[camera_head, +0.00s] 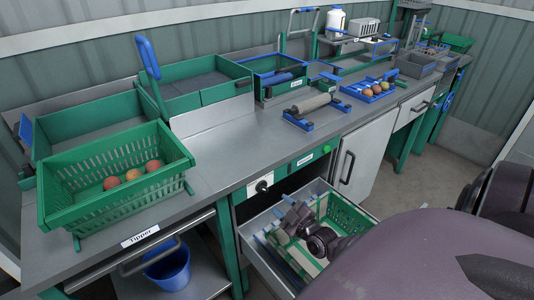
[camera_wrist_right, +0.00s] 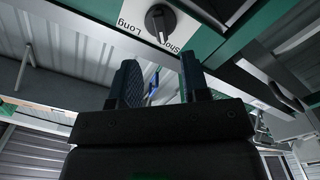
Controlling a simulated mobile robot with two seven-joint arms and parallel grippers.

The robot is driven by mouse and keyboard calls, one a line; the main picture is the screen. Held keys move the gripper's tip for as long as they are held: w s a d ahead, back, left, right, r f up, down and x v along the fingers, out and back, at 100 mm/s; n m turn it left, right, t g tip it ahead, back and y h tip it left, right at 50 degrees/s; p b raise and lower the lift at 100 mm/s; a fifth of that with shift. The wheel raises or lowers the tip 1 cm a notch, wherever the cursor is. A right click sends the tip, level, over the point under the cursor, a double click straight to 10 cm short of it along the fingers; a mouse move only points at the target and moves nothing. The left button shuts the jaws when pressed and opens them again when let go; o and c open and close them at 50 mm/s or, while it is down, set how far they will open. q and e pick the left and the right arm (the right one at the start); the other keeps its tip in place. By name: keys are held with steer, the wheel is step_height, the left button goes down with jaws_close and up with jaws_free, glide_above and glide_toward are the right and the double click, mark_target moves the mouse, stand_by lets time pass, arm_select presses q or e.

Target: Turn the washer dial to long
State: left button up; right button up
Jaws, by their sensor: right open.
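The washer dial (camera_head: 262,186) is a black knob on a white plate on the green front rail of the bench. In the right wrist view the dial (camera_wrist_right: 159,22) is beyond the fingertips, with the words "Long" and a partly covered "Short" beside it. Its grip bar lies roughly toward "Short"; I cannot tell its exact setting. My right gripper (camera_head: 287,207) is open and empty, below and to the right of the dial, apart from it and over the open drawer. Its two fingers (camera_wrist_right: 160,82) show spread in the wrist view. My left gripper is not in view.
The open drawer (camera_head: 262,247) holds a green basket (camera_head: 349,216) below my right arm. A green crate (camera_head: 170,181) with several tomatoes stands on the left of the bench. A roller stand (camera_head: 311,104) and a blue tray (camera_head: 368,91) are further right. A blue bucket (camera_head: 168,270) sits underneath.

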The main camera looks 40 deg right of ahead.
mark_target(266, 190)
steer(key=w, duration=0.5)
steer(key=w+b, duration=0.1)
steer(key=w, duration=0.2)
steer(key=shift+d, duration=0.4)
jaws_close()
